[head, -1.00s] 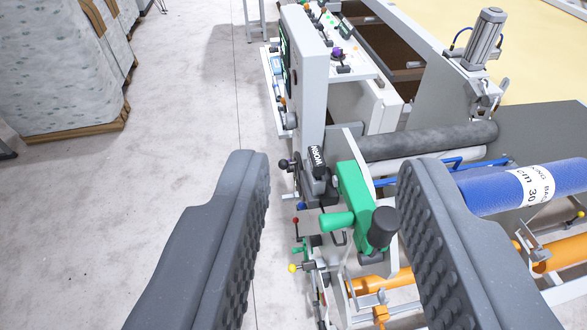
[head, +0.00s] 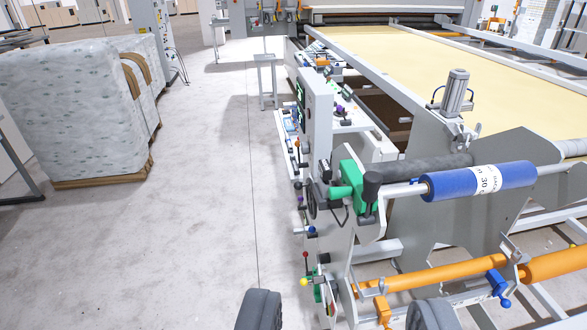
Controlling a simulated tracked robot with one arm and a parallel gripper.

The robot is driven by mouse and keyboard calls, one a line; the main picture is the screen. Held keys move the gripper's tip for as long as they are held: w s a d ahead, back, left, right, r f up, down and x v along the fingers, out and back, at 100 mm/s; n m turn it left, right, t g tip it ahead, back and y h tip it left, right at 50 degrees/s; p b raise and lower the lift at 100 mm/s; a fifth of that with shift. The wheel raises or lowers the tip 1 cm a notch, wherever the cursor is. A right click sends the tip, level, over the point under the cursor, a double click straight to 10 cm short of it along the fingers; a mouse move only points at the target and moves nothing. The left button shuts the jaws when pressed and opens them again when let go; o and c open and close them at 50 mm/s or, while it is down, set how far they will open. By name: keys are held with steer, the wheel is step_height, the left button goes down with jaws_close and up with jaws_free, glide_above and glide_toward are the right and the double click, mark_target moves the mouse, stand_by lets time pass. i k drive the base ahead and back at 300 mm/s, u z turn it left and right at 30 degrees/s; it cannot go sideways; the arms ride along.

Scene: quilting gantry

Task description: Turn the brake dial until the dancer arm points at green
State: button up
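My gripper (head: 344,312) is open and empty; only its two dark fingertips show, wide apart at the bottom edge. A green block (head: 350,180) with a green knob and a black handle sits on the machine's near side plate. A black round wheel (head: 311,199), possibly the brake dial, is seen edge-on just left of it. Below, a small strip with green and red (head: 329,300) shows at the side plate's edge, near levers with red (head: 306,255) and yellow (head: 304,282) balls. I cannot tell the dancer arm or where it points. My fingers touch none of these.
A blue roll (head: 480,180) and orange rollers (head: 440,275) lie to the right. A grey control panel (head: 317,110) stands behind the green block. Wrapped bales (head: 90,110) stand at left. The floor (head: 170,240) between bales and machine is clear.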

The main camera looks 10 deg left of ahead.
mark_target(305, 146)
steer(key=z, duration=0.1)
steer(key=k, duration=0.25)
steer(key=u, duration=0.5)
steer(key=i, duration=2)
steer(key=z, duration=0.5)
